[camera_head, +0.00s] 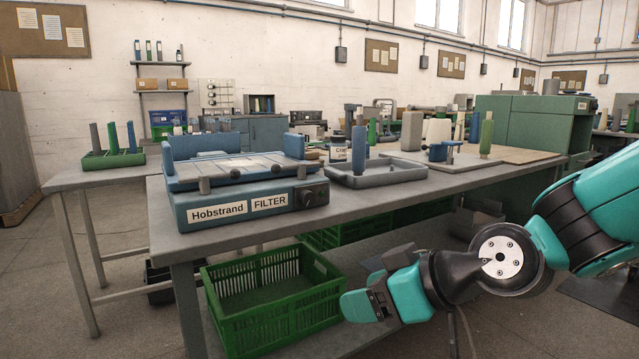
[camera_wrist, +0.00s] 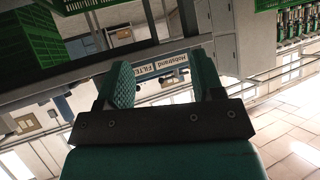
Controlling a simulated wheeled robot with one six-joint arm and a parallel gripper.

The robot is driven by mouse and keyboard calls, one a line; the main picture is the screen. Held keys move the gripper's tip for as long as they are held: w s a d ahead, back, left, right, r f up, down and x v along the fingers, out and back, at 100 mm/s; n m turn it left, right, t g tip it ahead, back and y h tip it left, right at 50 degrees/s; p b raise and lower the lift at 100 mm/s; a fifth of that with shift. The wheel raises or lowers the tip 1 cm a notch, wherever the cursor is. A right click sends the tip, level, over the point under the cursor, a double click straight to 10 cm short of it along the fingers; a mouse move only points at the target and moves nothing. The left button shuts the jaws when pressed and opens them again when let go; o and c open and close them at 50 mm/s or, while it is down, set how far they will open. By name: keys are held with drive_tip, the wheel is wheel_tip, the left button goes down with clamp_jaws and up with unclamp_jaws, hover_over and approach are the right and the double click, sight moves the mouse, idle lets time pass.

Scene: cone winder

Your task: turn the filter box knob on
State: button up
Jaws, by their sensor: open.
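The filter box (camera_head: 245,205) is a blue-grey unit on the near end of the long table, with labels reading "Hobstrand" and "FILTER". A dark round knob (camera_head: 308,196) sits on its front face, right of the "FILTER" label. My gripper (camera_head: 354,306) is below the tabletop level, in front of the table and beside the green crate, apart from the box. In the wrist view, my gripper (camera_wrist: 164,82) shows two teal ribbed fingers spread apart with nothing between them. The filter box labels (camera_wrist: 160,67) appear upside down between the fingers. I cannot make out the knob there.
A green crate (camera_head: 270,300) stands low under the table's front edge (camera_head: 400,196). A grey tray (camera_head: 376,176) with a blue cylinder is right of the filter box. A green rack (camera_head: 112,158) of cylinders is on the left table. Floor at the left is clear.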

drive_tip(key=w+a+r+t+y+p, duration=0.1)
drive_tip(key=w+a+r+t+p, duration=0.2)
drive_tip(key=w, duration=0.5)
drive_tip(key=t+p, duration=0.1)
drive_tip(key=t, duration=0.5)
approach(310, 199)
drive_tip(key=shift+m+h, duration=0.3)
drive_tip(key=p+x, duration=0.3)
drive_tip(key=x, duration=0.6)
drive_tip(key=shift+s+a+r, duration=0.1)
drive_tip(key=shift+a+r, duration=0.05)
drive_tip(key=shift+r, duration=0.05)
drive_tip(key=c, duration=0.9)
